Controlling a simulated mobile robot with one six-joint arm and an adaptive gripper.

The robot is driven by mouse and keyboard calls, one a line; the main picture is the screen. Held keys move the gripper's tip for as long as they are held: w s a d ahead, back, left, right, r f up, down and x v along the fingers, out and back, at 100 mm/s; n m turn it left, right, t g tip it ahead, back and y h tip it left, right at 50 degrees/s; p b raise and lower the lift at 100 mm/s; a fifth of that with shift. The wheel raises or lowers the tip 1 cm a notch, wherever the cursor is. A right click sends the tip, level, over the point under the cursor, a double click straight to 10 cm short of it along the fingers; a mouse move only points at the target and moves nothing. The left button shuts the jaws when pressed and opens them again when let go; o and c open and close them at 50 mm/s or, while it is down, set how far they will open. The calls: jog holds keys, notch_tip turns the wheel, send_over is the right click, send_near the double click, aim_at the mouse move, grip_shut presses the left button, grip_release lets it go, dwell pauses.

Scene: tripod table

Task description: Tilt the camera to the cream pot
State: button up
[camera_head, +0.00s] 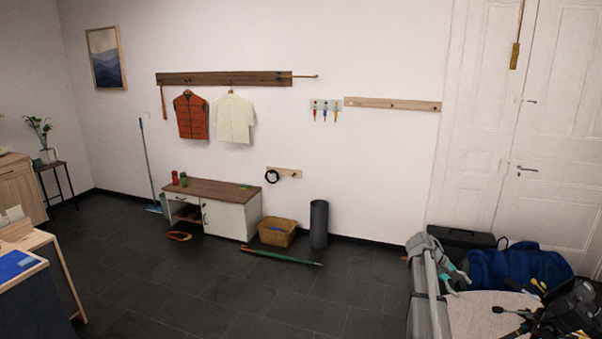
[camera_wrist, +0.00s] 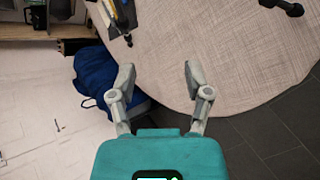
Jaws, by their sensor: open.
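A black device that looks like the camera on its tripod head (camera_head: 572,305) stands at the lower right of the head view, cut off by the frame edge. Black-knobbed handles reach left from it over a pale round table (camera_head: 478,318). In the wrist view, a dark piece shows at the top right edge; I cannot tell which part it is. My gripper (camera_head: 459,282) is at the left edge of that table, apart from the camera. In the wrist view my gripper (camera_wrist: 159,76) is open and empty, its fingers wide apart. I cannot clearly identify a cream pot.
A blue bag (camera_head: 515,267) lies behind the table; it also shows in the wrist view (camera_wrist: 95,75). Tools with yellow parts (camera_wrist: 122,14) are at the table's edge. A bench (camera_head: 225,190), wicker basket (camera_head: 277,233) and dark cylinder (camera_head: 319,225) stand along the wall. The middle floor is largely clear.

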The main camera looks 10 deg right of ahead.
jog(key=a+f+t+y, duration=0.2)
jog(key=a+f, duration=0.1)
jog(key=a, duration=1.1)
jog(key=a+f+t+y, duration=0.2)
jog(key=a, duration=1.1)
jog(key=s+a+f+t+y, duration=0.1)
jog(key=s+a+y, duration=0.1)
jog(key=a, duration=0.9)
jog(key=s+a+y, duration=0.2)
jog(key=s+a, duration=0.2)
jog(key=a, duration=0.7)
jog(key=shift+s+a+f+t, duration=0.15)
jog(key=shift+s+f+t, duration=0.2)
jog(key=shift+s+t, duration=0.05)
